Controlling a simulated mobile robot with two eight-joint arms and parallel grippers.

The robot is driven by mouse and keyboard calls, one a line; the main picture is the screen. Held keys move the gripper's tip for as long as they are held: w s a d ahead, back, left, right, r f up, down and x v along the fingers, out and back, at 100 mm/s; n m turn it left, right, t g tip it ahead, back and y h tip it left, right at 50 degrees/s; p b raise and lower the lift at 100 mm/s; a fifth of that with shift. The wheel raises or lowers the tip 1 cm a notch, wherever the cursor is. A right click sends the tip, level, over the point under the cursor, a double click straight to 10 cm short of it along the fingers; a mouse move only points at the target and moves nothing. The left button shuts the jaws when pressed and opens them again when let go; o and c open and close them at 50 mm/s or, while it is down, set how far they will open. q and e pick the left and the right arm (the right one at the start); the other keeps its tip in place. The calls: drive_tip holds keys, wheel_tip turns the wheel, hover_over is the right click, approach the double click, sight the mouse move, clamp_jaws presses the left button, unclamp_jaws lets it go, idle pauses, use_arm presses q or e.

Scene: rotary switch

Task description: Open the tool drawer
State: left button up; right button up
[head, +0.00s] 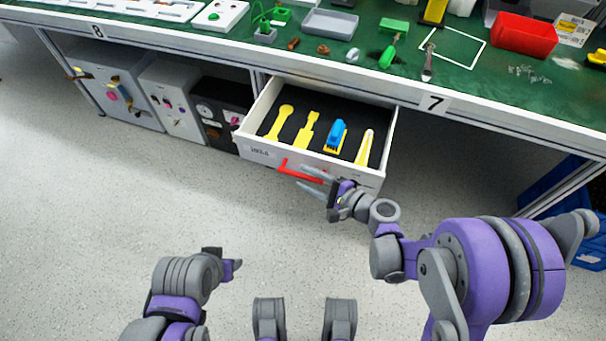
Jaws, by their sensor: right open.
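The white tool drawer (258,146) under the bench stands pulled out. Its dark inside shows several yellow tools and a blue-and-yellow one (337,135). A red handle (302,172) is on its front face. My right gripper (315,183) is open at the handle, its fingers close to the red bar; whether they touch it I cannot tell. My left gripper (236,266) is low over the floor at the left, away from the drawer, and its fingers are too small to read.
The green bench top (470,75) holds a red bin (524,35), a grey tray (330,23) and small tools. Grey boxes (127,95) stand under the bench at left. Blue crates (560,190) are at right. The floor before the drawer is clear.

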use_arm(q)
drive_tip(key=shift+s+r+p, duration=0.15)
drive_tip(key=shift+r+p, duration=0.45)
drive_tip(key=shift+r, duration=0.1)
use_arm(e)
drive_tip(key=v, duration=0.9)
drive_tip(key=s+d+n+g+h, duration=0.3)
drive_tip(key=s+d+n+h, duration=0.3)
drive_tip(key=s, duration=0.3)
drive_tip(key=s+d+n+g+h, duration=0.2)
drive_tip(key=s+d+n+h, duration=0.2)
drive_tip(key=s+n+h, duration=0.35)
use_arm(q)
wheel_tip(320, 180, up, 26)
drive_tip(key=w+t+p, duration=0.1)
drive_tip(key=p, duration=2.1)
drive_tip(key=shift+f, duration=0.25)
use_arm(e)
wheel_tip(320, 180, up, 26)
drive_tip(key=t+y, duration=0.1)
drive_tip(key=shift+d, duration=0.3)
